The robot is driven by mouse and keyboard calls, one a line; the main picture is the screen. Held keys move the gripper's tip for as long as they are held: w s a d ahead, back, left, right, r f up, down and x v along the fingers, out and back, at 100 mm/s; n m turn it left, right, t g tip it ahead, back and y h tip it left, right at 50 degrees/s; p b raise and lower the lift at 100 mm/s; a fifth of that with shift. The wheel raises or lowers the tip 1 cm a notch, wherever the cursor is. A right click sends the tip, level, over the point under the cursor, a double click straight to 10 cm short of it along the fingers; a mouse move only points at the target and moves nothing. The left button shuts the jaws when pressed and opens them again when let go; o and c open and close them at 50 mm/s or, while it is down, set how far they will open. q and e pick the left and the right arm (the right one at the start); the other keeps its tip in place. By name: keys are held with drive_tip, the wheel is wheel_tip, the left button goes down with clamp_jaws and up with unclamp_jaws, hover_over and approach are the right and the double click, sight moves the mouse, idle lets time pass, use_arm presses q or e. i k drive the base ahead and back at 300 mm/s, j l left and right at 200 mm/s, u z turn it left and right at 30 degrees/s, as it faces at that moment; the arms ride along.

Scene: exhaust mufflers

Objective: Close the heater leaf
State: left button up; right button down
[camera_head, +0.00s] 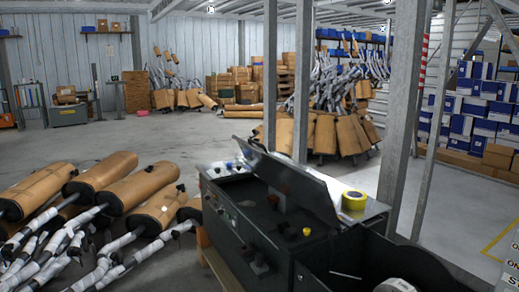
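A dark machine (245,222) with knobs and buttons on its front stands right of centre. A flat dark grey panel (288,182), which looks like the heater leaf, is raised at a slant over its top, apart from the surface at its right end. I cannot tell for sure that this panel is the leaf. An open dark compartment (345,270) shows at the machine's lower right, with a white round thing (396,286) at the bottom edge that I cannot identify. Neither of my grippers is in view.
A yellow tape roll (354,200) sits on the machine's top beside the panel. Brown-wrapped mufflers (105,185) lie piled at the left. A grey steel post (402,110) stands just behind the machine. The concrete floor (200,135) is clear behind the pile.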

sight(311, 191)
drive_tip(key=i+z, duration=0.1)
drive_tip(key=z, duration=0.65)
drive_tip(key=i+j+z, duration=0.15)
drive_tip(key=j+z, duration=0.2)
drive_tip(key=i+j+z, duration=0.15)
drive_tip(key=j+z, duration=0.15)
drive_tip(key=j, duration=0.15)
drive_tip(key=j+z, duration=0.35)
drive_tip(key=i+j, duration=0.1)
drive_tip(key=j, duration=0.55)
drive_tip(key=i+j+z, duration=0.1)
drive_tip(key=j, duration=0.5)
